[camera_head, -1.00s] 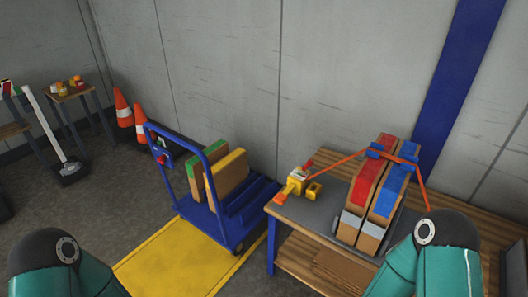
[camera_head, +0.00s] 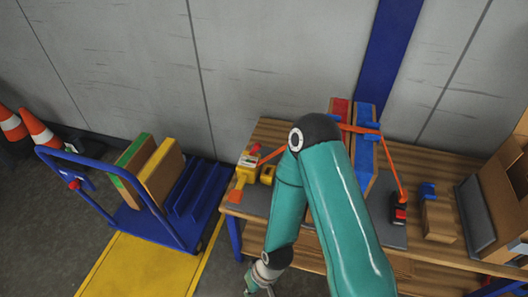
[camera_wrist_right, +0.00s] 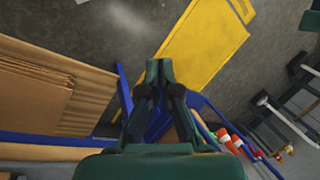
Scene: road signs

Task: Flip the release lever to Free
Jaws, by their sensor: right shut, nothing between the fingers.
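No Free marking is readable, and I cannot tell which part is the release lever. My right gripper (camera_head: 262,291) is low at the bottom edge of the head view, in front of the bench and apart from the device. The right wrist view shows its fingers (camera_wrist_right: 160,66) shut and empty. My left gripper is not in view.
A blue trolley (camera_head: 150,219) with boxes stands left of the workbench (camera_head: 452,205), near a yellow floor mat (camera_head: 140,268). A black and red buckle (camera_head: 399,212) lies at the strap's right end. An open cardboard box (camera_head: 485,215) is at far right.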

